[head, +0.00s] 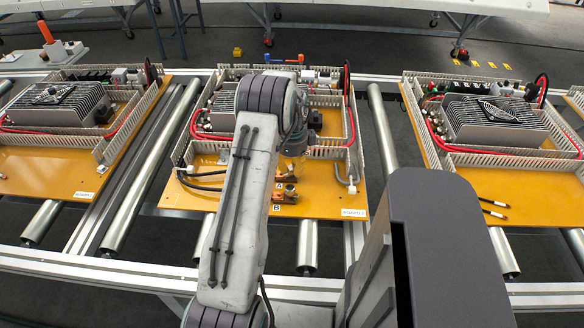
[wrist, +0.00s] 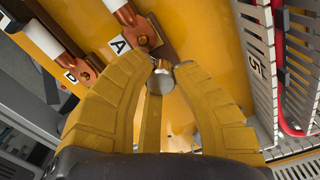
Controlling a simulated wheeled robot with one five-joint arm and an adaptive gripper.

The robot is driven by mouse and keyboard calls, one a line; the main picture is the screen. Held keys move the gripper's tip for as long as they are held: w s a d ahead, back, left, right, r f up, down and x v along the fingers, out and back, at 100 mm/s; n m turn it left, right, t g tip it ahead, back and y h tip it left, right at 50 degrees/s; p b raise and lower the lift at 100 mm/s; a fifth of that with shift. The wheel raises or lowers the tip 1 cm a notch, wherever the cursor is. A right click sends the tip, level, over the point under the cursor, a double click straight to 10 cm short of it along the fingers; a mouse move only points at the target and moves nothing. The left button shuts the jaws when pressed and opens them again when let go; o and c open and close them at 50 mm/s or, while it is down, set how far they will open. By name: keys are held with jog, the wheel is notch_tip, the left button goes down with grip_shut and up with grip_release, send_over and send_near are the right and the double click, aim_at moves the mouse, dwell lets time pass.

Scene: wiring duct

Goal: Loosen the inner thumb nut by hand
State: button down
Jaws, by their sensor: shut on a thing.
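The copper terminal labelled A (wrist: 144,36) lies just left of the tips, and a second copper terminal (wrist: 85,72) lies further left. In the head view my arm covers part of the board, and the copper terminals (head: 285,196) show below the gripper (head: 293,152); the nut is not clear there.
The middle orange board (head: 330,200) rests on a roller conveyor. Slotted duct walls (wrist: 250,40) and a red cable (wrist: 281,85) stand close right of the gripper. Similar boards (head: 45,180) and (head: 510,200) lie either side. Bare rollers (head: 150,165) separate them.

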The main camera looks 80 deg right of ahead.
jog(key=shift+a+f, duration=0.1)
jog(key=n, duration=0.5)
jog(key=shift+a+f+n+b, duration=0.1)
jog(key=shift+n+b, duration=0.2)
jog(key=shift+b, duration=0.1)
jog(key=n, duration=0.5)
jog(key=c, duration=1.3)
grip_release()
jog(key=shift+c, duration=0.2)
jog(key=shift+o, duration=0.9)
